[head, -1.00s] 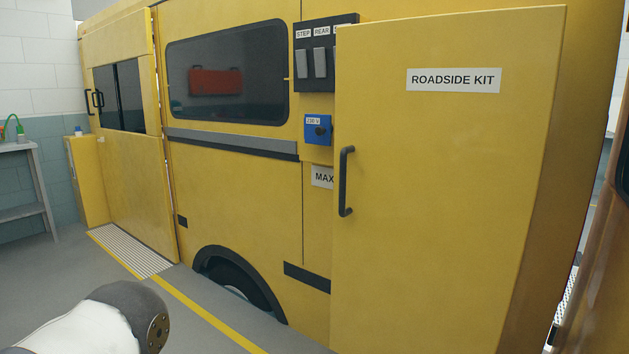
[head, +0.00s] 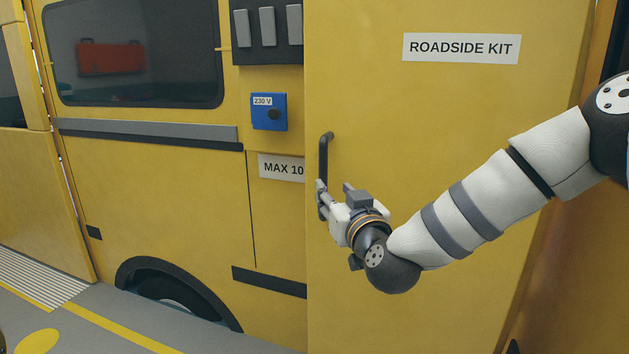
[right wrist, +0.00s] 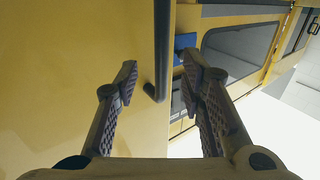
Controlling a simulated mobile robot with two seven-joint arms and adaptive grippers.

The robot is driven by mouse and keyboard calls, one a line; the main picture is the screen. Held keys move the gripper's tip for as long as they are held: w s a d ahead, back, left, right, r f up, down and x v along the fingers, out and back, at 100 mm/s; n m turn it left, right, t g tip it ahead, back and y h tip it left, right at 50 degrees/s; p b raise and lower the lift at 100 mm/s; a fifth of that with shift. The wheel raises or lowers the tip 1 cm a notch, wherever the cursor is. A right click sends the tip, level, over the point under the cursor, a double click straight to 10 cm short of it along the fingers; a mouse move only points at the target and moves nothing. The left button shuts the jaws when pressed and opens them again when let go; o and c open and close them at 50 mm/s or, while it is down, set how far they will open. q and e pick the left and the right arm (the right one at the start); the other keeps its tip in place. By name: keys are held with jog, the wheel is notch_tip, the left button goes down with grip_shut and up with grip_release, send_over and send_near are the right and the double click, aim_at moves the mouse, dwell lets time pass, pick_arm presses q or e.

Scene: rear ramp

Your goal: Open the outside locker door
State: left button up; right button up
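The yellow locker door (head: 440,130), labelled ROADSIDE KIT, fills the right of the head view. Its left edge stands in front of the van side and covers part of a MAX sign. Its dark vertical bar handle (head: 325,150) is near that left edge; the lower part is hidden behind my right gripper. My right gripper (head: 322,197) is at the handle's lower half. In the right wrist view its fingers (right wrist: 159,70) are spread apart, with the handle's lower end (right wrist: 161,60) showing between the fingertips; contact cannot be told. My left gripper is not in view.
The van side (head: 170,190) has a blue 230 V socket (head: 269,112), a dark switch panel (head: 267,28) and a MAX sign (head: 281,168) left of the door. A wheel arch (head: 175,280) is below. The grey floor at lower left looks clear.

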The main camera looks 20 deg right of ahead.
jog(key=b, duration=0.1)
send_over(324, 218)
jog(key=shift+w+f, duration=0.15)
jog(key=shift+f, duration=0.4)
jog(key=shift+w+r, duration=0.2)
jog(key=shift+w, duration=0.2)
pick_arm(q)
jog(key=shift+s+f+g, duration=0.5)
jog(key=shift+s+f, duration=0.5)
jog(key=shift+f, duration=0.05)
pick_arm(e)
jog(key=shift+r, duration=0.1)
grip_shut()
